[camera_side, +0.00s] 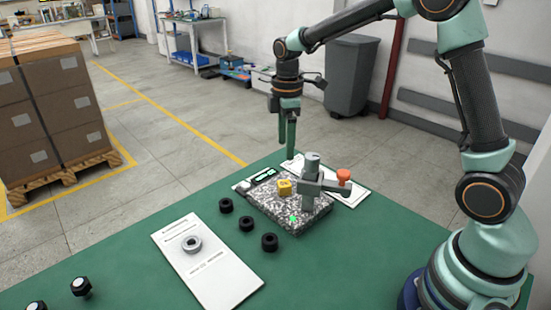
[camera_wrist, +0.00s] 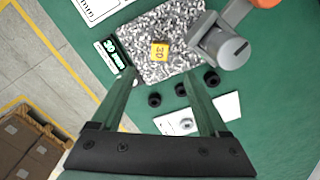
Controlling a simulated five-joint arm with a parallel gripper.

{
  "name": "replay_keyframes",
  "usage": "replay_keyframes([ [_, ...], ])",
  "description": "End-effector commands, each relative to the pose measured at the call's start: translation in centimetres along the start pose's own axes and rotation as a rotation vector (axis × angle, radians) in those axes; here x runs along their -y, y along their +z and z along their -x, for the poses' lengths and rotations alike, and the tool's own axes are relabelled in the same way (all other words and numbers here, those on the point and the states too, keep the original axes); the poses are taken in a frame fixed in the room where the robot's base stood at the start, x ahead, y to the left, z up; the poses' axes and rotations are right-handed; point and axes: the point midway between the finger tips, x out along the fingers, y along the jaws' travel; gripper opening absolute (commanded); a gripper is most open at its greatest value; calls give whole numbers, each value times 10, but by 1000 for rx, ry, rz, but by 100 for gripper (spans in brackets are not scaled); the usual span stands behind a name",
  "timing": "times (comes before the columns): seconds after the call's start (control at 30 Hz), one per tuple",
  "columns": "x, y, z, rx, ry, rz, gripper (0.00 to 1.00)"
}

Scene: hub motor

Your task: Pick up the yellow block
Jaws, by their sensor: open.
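The yellow block (camera_side: 285,187) rests on the speckled grey slab (camera_side: 265,203) on the green table. In the wrist view the yellow block (camera_wrist: 160,51) shows a number on its top and lies ahead of the fingertips. My gripper (camera_side: 291,152) hangs above and behind the block in the side view, pointing down, apart from it. In the wrist view my gripper (camera_wrist: 160,85) has its two green fingers spread with nothing between them.
A grey fixture with an orange knob (camera_side: 343,176) stands on the slab right of the block. Several black rings (camera_side: 247,223) lie in front. A white sheet (camera_side: 207,268) holds a metal ring (camera_side: 192,244). Black-topped bolts (camera_side: 81,286) stand at front left.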

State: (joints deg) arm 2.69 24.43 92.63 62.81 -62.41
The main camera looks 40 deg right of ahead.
Motion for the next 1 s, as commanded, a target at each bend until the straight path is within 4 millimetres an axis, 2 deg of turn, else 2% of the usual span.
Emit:
replay_keyframes([
  [0.4, 0, 0, -60, 3, -5, 5, 78],
  [0.63, 0, 0, -76, 2, -5, 5, 78],
  [0.9, 0, -1, -113, 3, -5, 5, 78],
  [1.0, 0, -1, -120, 2, -4, 4, 78],
])
